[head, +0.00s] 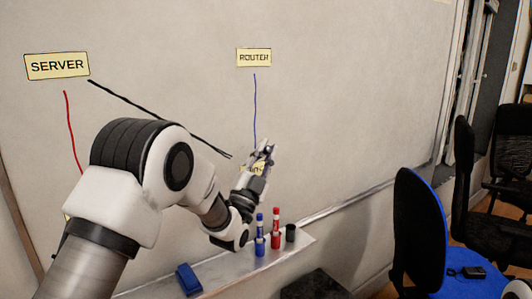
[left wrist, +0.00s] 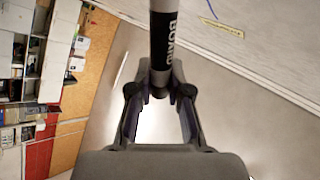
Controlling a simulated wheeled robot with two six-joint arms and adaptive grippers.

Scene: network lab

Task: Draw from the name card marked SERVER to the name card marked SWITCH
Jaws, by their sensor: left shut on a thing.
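The SERVER name card (head: 57,65) is at the upper left of the whiteboard. A black line (head: 160,115) runs from beside its lower right corner down to the right, ending just left of my gripper. Another yellow card (head: 243,169) is mostly hidden behind my left gripper; its word cannot be read in the head view. A yellow card (left wrist: 222,28) also shows at the upper right of the left wrist view. My left gripper (head: 264,154) is shut on a dark marker (left wrist: 164,45) lettered BOARD, near the board at the black line's end. The marker's tip is out of the wrist view.
The ROUTER card (head: 254,57) has a blue line (head: 254,105) going down. A red line (head: 71,130) drops from below SERVER. The ledge holds a blue eraser (head: 188,279), blue marker (head: 260,240), red marker (head: 276,235) and black holder (head: 291,233). Chairs (head: 425,235) stand right.

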